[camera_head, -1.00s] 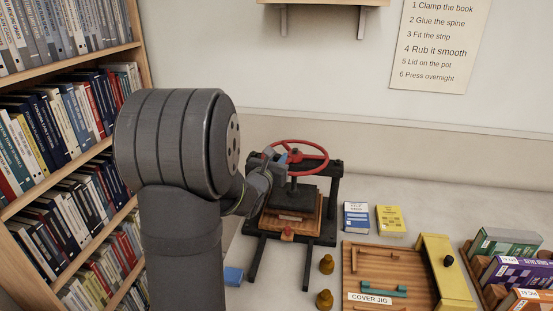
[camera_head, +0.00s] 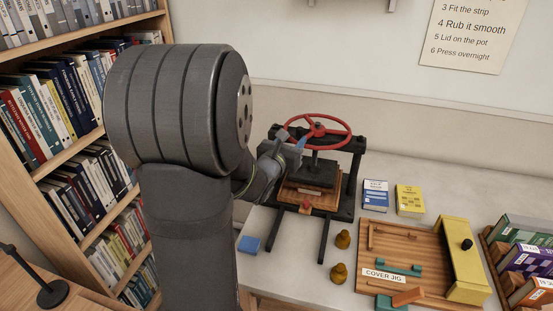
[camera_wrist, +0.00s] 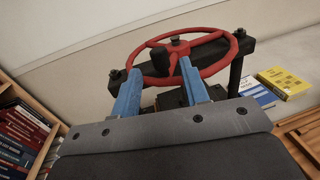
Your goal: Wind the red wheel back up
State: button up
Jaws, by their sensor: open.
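The red wheel (camera_head: 342,142) sits level on top of the black press (camera_head: 349,190). In the wrist view the wheel (camera_wrist: 217,65) spans the top middle, with a dark knob standing up at its near side and a dark hub in its centre. My gripper (camera_head: 291,140) is at the wheel's left side. In the wrist view its two blue fingers (camera_wrist: 158,85) are apart, just in front of the wheel's near rim. I cannot tell whether they touch the rim. A wooden board (camera_head: 322,202) and dark plate lie under the press screw, partly hidden by my arm.
A blue book (camera_head: 375,195) and a yellow book (camera_head: 410,200) lie right of the press. The cover jig (camera_head: 403,244) and a rack of books (camera_head: 487,247) are further right. Two brown knobs (camera_head: 340,257) and a blue block (camera_head: 248,244) lie in front. A bookshelf (camera_head: 70,170) stands left.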

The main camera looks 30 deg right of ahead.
jog(key=v, duration=1.1)
jog(key=shift+a, duration=0.25)
jog(key=shift+s, duration=0.15)
jog(key=shift+r, duration=0.1)
jog(key=c, duration=0.3)
jog(key=w+r+m, duration=0.1)
jog(key=m, duration=0.1)
jog(key=w+d+r+m+g+h, duration=0.1)
jog(key=w+m, duration=0.1)
jog(key=w+d+m+g+h, duration=0.1)
jog(key=w+m, duration=0.1)
jog(key=shift+w+d+r, duration=0.2)
jog(key=shift+r, duration=0.2)
grip_shut()
jog(key=w+a+f+m+g, duration=0.1)
jog(key=w+a+m+g, duration=0.1)
jog(key=w+m+g, duration=0.65)
jog(key=w+a+f+m+g, duration=0.2)
jog(key=w+m+g, duration=0.15)
jog(key=m, duration=0.95)
jog(key=s+r+x, duration=0.1)
jog(key=s+x, duration=0.1)
jog(key=x, duration=1)
jog(key=shift+s+h, duration=0.3)
jog(key=shift+h, duration=0.1)
